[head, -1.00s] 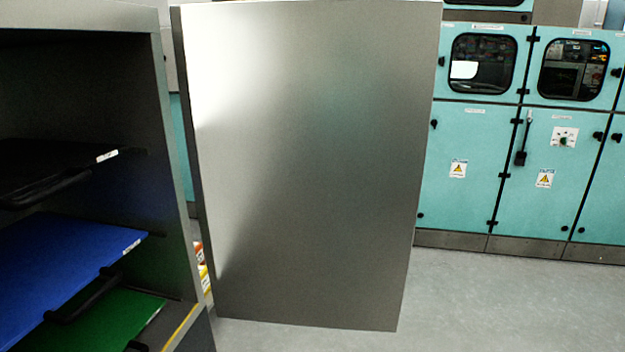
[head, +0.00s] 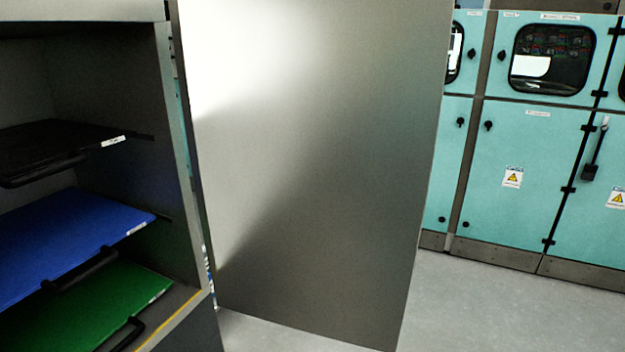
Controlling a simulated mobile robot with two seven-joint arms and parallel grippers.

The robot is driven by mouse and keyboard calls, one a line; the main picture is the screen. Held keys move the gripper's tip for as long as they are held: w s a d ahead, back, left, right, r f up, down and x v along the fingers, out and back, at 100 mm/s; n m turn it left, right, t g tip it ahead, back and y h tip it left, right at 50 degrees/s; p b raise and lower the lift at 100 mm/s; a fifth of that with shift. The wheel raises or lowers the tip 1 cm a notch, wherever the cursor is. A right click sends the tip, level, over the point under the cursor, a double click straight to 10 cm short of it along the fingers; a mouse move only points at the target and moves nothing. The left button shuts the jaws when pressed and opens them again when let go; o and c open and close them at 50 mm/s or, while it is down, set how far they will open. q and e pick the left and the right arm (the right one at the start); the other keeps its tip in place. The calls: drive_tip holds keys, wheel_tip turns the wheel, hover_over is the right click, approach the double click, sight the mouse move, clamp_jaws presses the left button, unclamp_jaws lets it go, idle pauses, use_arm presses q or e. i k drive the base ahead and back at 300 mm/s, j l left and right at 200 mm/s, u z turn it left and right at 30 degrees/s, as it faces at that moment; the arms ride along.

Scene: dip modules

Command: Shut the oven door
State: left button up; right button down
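The oven (head: 178,150) stands at the left in the head view, with its front open. Inside are a black tray (head: 50,145), a blue tray (head: 70,235) and a green tray (head: 110,300), each with a black handle. The oven door (head: 320,170) is a large plain grey metal panel that stands open to the right of the oven, filling the middle of the view. Its top runs out of the picture. Neither of my grippers is in view.
Teal electrical cabinets (head: 520,190) with windows and warning labels line the back right. Pale grey floor (head: 480,310) is clear at the lower right, between the door and the cabinets. A yellow line (head: 170,320) runs along the oven's lower edge.

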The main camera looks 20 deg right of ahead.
sight(311, 126)
drive_tip(key=l+u, duration=0.15)
drive_tip(key=l, duration=0.3)
drive_tip(key=l+u, duration=0.15)
drive_tip(key=l, duration=0.3)
drive_tip(key=k+l+u, duration=0.2)
drive_tip(key=l, duration=0.2)
drive_tip(key=l+u, duration=0.15)
drive_tip(key=l, duration=0.3)
drive_tip(key=l+u, duration=0.15)
drive_tip(key=l, duration=0.3)
drive_tip(key=k+l+u, duration=0.15)
drive_tip(key=l, duration=0.25)
drive_tip(key=i+l+u, duration=0.1)
drive_tip(key=l+u, duration=0.25)
drive_tip(key=l, duration=0.55)
drive_tip(key=i+l+u, duration=0.2)
drive_tip(key=l, duration=0.15)
drive_tip(key=i+l+u, duration=0.15)
drive_tip(key=l, duration=0.15)
drive_tip(key=l+u, duration=0.2)
drive_tip(key=l, duration=0.2)
drive_tip(key=j+z, duration=0.25)
drive_tip(key=k+j+z, duration=0.25)
drive_tip(key=i+l, duration=0.1)
